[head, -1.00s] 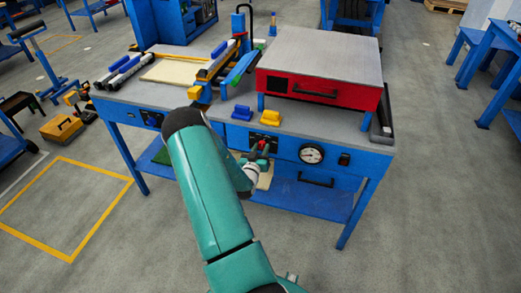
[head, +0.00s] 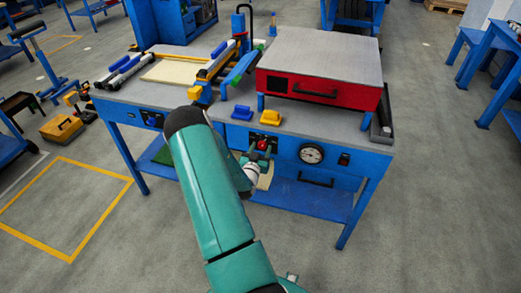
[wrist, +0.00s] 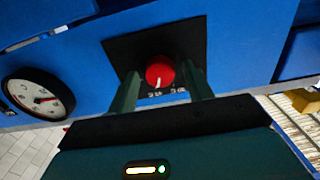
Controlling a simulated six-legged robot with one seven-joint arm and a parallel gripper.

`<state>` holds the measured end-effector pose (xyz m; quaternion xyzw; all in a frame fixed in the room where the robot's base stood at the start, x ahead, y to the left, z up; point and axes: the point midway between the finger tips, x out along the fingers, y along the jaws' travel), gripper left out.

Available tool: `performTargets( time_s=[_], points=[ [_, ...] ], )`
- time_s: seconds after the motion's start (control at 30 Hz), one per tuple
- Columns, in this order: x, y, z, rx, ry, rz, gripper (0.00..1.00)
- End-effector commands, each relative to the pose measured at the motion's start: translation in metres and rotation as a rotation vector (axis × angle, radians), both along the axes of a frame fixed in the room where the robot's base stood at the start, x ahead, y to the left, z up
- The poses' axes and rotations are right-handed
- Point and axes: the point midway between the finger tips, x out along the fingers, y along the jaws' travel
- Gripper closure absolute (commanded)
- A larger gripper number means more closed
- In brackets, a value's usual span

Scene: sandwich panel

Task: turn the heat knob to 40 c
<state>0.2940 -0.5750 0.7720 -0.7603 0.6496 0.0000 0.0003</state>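The red heat knob (wrist: 160,72) sits on a black plate (wrist: 120,48) on the blue front panel. A white pointer mark on it points down in the wrist view, towards small white markings too blurred to read. The knob also shows in the head view (head: 263,145). My gripper (wrist: 161,88) is open, with one green finger on each side of the knob. Gaps show between the knob and both fingers. In the head view my gripper (head: 257,155) is at the panel, partly hidden by my arm.
A round white dial gauge (head: 311,154) and a black switch (head: 344,159) are right of the knob. A red-fronted press (head: 320,89) stands behind. The floor in front is clear.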

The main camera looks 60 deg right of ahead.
Motion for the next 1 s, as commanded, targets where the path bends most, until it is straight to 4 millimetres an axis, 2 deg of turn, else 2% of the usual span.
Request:
performTargets(
  time_s=[0.3, 0.47, 1.0],
  points=[
    [0.0, 0.0, 0.0, 0.0, 0.0, 0.0, 0.45],
    [-0.002, 0.013, 0.0, 0.0, 0.0, 0.0, 0.45],
    [-0.018, 0.121, 0.0, 0.001, 0.002, 0.002, 0.45]
  ],
)
